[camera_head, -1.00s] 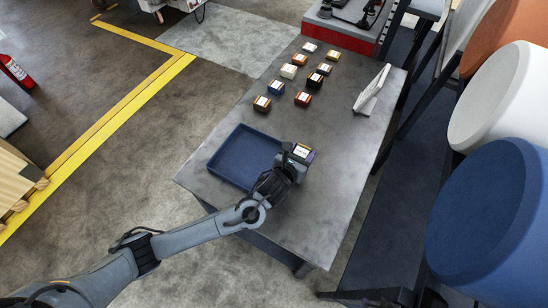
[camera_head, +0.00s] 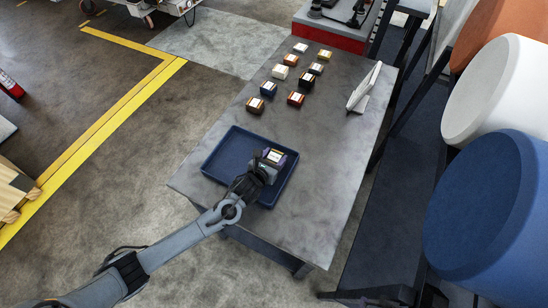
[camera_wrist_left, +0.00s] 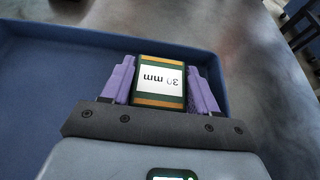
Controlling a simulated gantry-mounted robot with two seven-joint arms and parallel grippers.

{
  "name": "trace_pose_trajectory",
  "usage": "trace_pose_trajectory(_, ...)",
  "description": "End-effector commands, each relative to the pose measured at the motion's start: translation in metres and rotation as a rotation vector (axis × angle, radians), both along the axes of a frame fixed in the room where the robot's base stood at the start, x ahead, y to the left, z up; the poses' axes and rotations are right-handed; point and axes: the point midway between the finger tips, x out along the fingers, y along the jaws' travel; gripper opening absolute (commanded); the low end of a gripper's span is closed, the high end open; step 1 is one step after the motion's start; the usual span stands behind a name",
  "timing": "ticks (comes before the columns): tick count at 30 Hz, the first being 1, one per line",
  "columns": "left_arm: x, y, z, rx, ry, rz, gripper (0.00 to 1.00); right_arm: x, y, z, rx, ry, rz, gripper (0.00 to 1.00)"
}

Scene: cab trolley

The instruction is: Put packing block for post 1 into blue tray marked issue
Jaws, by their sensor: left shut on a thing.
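The blue tray (camera_head: 226,155) lies near the front end of the grey table. My left gripper (camera_head: 271,160) is over the right part of the tray, shut on a packing block (camera_head: 274,155). In the left wrist view the block (camera_wrist_left: 160,82) is dark green with orange bands and a white label reading "30 mm", upside down. It sits between the two purple fingers of my left gripper (camera_wrist_left: 160,85). The tray's floor and rim (camera_wrist_left: 60,38) show behind and beside it. I cannot tell whether the block touches the tray floor. My right gripper is not in view.
Several other labelled blocks (camera_head: 295,98) stand in rows farther back on the table (camera_head: 330,150). A white tilted stand (camera_head: 364,88) is at the table's right side. Large blue (camera_head: 480,205) and white drums lie at the right. The table right of the tray is clear.

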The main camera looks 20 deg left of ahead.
Motion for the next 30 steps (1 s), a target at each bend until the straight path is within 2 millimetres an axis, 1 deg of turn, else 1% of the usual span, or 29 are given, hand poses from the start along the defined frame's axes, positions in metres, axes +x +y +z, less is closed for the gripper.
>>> trace_pose_trajectory(8, 0.0004, 0.0003, -0.0002, 0.000, -0.002, 0.000, 0.27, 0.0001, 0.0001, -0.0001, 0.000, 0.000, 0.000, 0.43)
trace_pose_trajectory(12, 0.0003, -0.0001, -0.0044, 0.000, -0.002, -0.001, 0.27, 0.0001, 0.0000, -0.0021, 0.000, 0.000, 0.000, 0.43)
trace_pose_trajectory(13, 0.0002, -0.0001, -0.0037, 0.000, -0.001, -0.001, 0.64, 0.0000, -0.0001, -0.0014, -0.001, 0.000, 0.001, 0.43)
trace_pose_trajectory(17, 0.0002, 0.0000, -0.0035, 0.001, -0.001, 0.000, 0.84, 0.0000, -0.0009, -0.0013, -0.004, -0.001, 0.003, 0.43)
trace_pose_trajectory(25, 0.0002, 0.0001, -0.0032, 0.000, -0.001, 0.000, 0.85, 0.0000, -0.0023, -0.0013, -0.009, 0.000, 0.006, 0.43)
trace_pose_trajectory(29, 0.0000, 0.0004, 0.0020, -0.001, -0.002, 0.001, 0.85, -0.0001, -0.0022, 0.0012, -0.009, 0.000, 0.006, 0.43)
trace_pose_trajectory(30, -0.0035, 0.0011, 0.0019, 0.001, -0.001, 0.001, 0.85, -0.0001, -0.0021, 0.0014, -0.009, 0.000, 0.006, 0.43)
